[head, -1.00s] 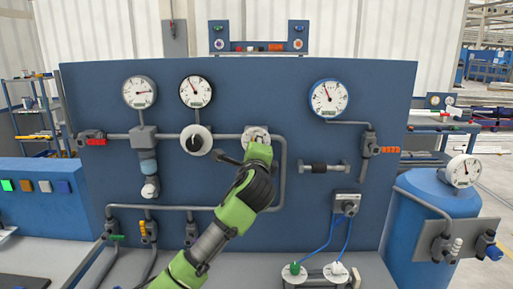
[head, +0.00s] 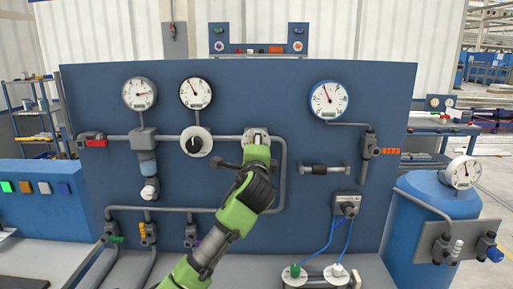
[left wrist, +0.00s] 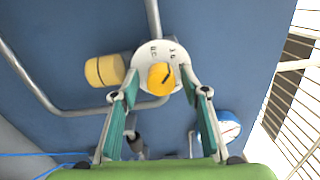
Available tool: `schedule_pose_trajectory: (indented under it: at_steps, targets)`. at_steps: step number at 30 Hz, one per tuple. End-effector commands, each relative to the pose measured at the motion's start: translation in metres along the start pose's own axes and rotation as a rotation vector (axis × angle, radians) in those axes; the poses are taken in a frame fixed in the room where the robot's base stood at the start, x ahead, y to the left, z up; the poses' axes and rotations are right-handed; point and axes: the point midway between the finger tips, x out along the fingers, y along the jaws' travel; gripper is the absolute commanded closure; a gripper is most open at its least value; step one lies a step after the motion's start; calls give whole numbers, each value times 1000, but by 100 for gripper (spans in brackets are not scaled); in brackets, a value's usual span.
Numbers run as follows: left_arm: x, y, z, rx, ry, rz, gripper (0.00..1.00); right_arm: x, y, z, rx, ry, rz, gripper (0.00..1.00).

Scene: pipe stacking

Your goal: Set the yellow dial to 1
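The yellow dial (left wrist: 161,79) shows in the left wrist view on a round white plate (left wrist: 150,52) with small dark marks. A dark pointer line on the dial slants towards the plate's upper right; the marks are too small to read surely. My left gripper (left wrist: 159,76) is open, with one finger on each side of the dial and gaps between. In the head view my left gripper (head: 257,137) is at the panel's middle and hides the dial. My right gripper is not in view.
The blue panel (head: 330,230) carries grey pipes and several gauges. A black dial (head: 196,141) on a white plate lies left of my gripper. A tan cylinder (left wrist: 105,70) is left of the yellow dial in the wrist view. A blue tank (head: 430,200) stands at the right.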

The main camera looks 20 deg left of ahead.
Motion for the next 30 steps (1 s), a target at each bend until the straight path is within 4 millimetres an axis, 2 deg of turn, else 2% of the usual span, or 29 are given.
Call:
schedule_pose_trajectory:
  at_steps: [8,13,17,24,30]
  targets:
    - [0,-1,0,0,0,-2,59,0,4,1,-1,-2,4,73]
    - [-12,-1,0,0,1,-4,59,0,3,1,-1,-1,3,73]
    - [-33,-1,0,-1,2,-3,59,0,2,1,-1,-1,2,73]
    - [-83,0,0,-1,2,-2,59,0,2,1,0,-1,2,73]
    - [-111,0,0,-1,1,-2,59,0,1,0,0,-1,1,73]
